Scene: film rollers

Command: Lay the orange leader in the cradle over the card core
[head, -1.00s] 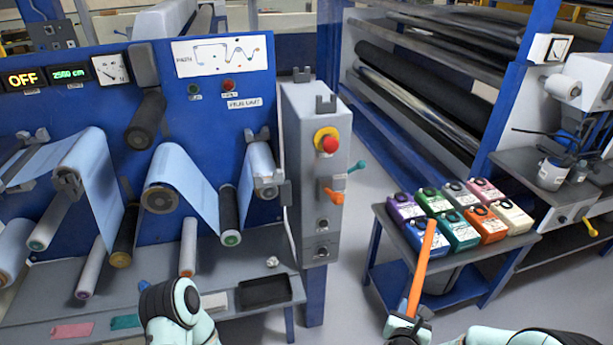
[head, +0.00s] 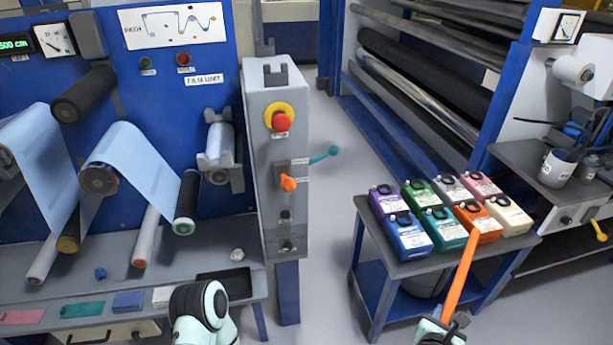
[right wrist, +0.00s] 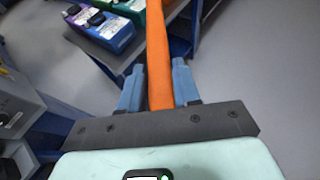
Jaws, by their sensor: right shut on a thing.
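The orange leader (head: 458,280) is a long, thin orange bar. My right gripper (head: 440,322) is shut on its lower end, and it slants up in front of the small table. In the right wrist view the leader (right wrist: 157,60) runs between the two blue fingers. A grey cradle-like bracket (head: 212,160) on the blue machine panel holds a pale roll, well left of the leader. I cannot tell which part is the card core. My left arm shows at the bottom, but its gripper is out of view.
Several coloured boxes (head: 408,236) stand on the small table (head: 395,268) behind the leader. A grey control box (head: 272,180) with a red button, orange knob and teal lever stands at the panel's right end. Clear floor (head: 330,240) lies between it and the table.

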